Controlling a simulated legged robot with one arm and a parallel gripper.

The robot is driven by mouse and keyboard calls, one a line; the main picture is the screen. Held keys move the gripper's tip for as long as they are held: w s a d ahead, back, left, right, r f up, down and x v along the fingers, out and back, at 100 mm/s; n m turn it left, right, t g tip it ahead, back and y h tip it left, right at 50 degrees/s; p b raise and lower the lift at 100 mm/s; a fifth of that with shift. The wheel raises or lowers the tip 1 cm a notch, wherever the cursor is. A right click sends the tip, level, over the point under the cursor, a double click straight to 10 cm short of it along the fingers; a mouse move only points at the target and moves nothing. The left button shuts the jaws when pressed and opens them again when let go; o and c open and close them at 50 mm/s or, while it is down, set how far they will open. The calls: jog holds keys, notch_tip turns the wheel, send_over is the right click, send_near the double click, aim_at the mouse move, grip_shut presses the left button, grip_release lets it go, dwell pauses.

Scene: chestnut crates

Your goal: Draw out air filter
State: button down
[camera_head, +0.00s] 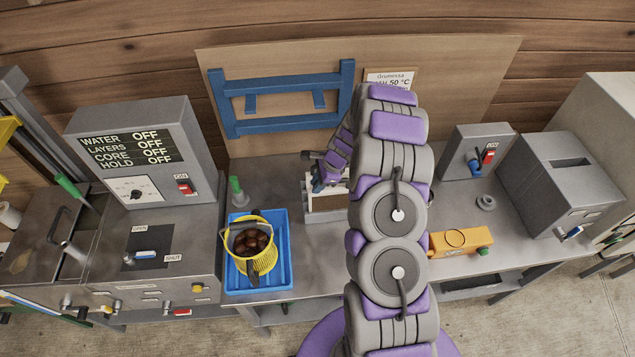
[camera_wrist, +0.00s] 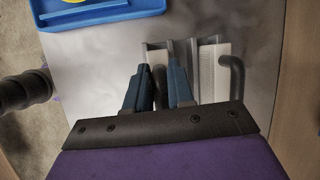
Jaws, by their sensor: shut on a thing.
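The air filter (camera_wrist: 215,72) shows in the wrist view as a pale, finely ribbed block beside grey metal channels (camera_wrist: 172,50). In the head view a small white-edged unit with a brown front (camera_head: 326,203) stands on the bench, partly hidden by my arm. My gripper (camera_head: 322,178) is at the top of this unit. The fingers hide much of the held part. How far the filter sits in its holder cannot be told.
A blue tray (camera_head: 285,277) with a yellow basket (camera_head: 236,267) of chestnuts stands left of the unit. A blue wall rack (camera_head: 283,122) is behind. An orange device (camera_head: 461,240) and grey boxes stand right. Bare bench (camera_head: 301,262) lies right of the tray.

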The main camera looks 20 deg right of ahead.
jog(key=shift+f+b, duration=0.55)
jog(key=shift+f, duration=1.35)
jog(key=c, duration=0.9)
grip_release()
jog(key=v, duration=1.7)
jog(key=shift+r, duration=0.1)
